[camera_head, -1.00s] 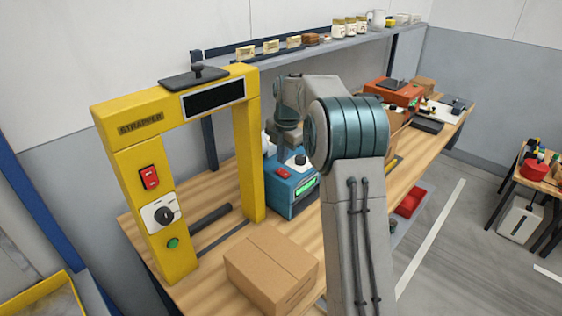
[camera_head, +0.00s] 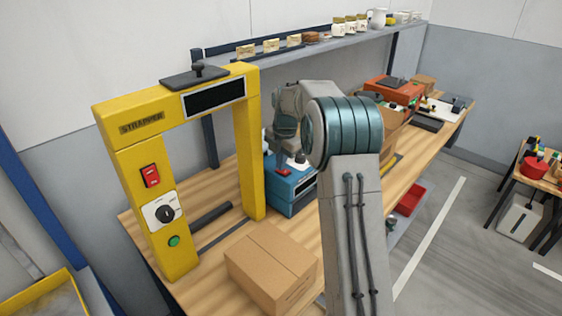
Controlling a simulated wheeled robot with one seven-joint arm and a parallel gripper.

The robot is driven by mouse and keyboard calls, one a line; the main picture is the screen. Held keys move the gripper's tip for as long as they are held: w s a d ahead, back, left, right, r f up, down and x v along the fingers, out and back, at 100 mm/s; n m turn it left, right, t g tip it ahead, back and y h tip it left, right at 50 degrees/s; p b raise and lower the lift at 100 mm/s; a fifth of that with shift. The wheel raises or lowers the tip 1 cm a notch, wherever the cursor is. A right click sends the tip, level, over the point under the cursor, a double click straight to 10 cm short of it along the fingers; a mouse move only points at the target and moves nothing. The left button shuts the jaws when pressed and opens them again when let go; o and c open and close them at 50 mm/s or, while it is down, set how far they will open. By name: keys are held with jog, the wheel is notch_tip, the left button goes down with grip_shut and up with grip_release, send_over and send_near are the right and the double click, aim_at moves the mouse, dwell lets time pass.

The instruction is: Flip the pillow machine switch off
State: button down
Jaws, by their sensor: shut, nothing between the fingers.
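A blue machine (camera_head: 289,199), which I take to be the pillow machine, stands on the bench just right of the yellow frame. Its red switch (camera_head: 284,172) is on the front face, too small to read its position. The display (camera_head: 305,186) beside the switch is dark. My gripper (camera_head: 282,161) is shut and empty, pointing down at the machine's front top edge, close to the switch. I cannot tell whether the fingertips touch it. My arm hides the machine's right side.
A yellow strapper frame (camera_head: 249,150) stands at left, with its own red switch (camera_head: 150,175), dial (camera_head: 165,213) and green button (camera_head: 174,241). A cardboard box (camera_head: 270,266) sits in front of the blue machine. A shelf (camera_head: 330,47) runs behind.

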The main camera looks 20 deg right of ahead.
jog(key=shift+s+d+f, duration=0.1)
jog(key=shift+s+f, duration=0.1)
jog(key=shift+f, duration=0.05)
jog(key=shift+s+d, duration=0.1)
jog(key=shift+s, duration=0.05)
jog(key=shift+s+d+r+b, duration=0.1)
jog(key=shift+s+d+b, duration=0.15)
jog(key=shift+s+b, duration=0.15)
jog(key=shift+r, duration=0.1)
jog(key=shift+w+r, duration=0.1)
jog(key=shift+r, duration=0.1)
notch_tip(320, 180, up, 14)
jog(key=s+p, duration=0.1)
jog(key=shift+s+d+f+p, duration=0.25)
jog(key=shift+d+p, duration=0.05)
jog(key=shift+d, duration=0.05)
